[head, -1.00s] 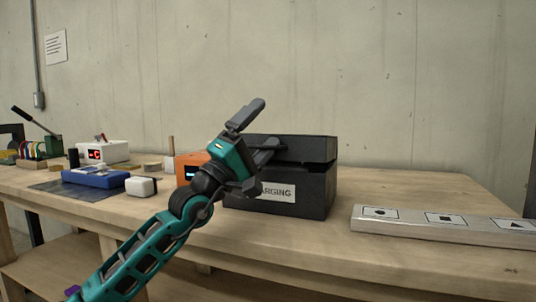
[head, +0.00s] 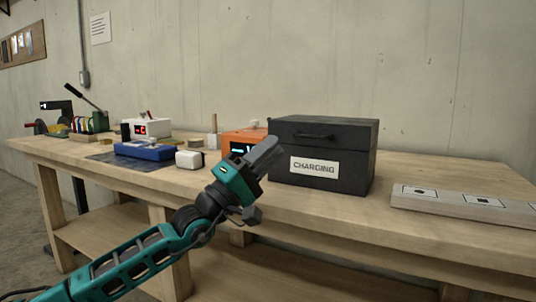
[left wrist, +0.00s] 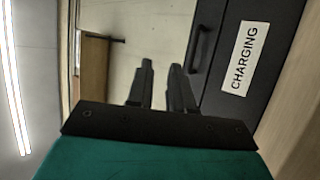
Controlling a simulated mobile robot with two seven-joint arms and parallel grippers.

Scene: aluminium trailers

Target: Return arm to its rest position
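My left gripper (head: 262,158) is in front of the bench, just left of the black box (head: 345,177) with the CHARGING label. Its fingers point up and to the right and look close to the box's left front in the picture; I cannot tell whether they touch it. In the left wrist view, the two dark fingers (left wrist: 161,85) stand a little apart with only the wall seen between them, so the gripper is open and empty. The box also shows in that view (left wrist: 219,68), with its handle beside the fingers. The box lid looks shut. My right gripper is out of view.
The wooden bench (head: 300,204) runs along the wall. An orange device (head: 232,137), a white block (head: 189,159), a blue case (head: 144,151) and a white display box (head: 156,127) stand left of the black box. A pale marked strip (head: 450,203) lies to its right.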

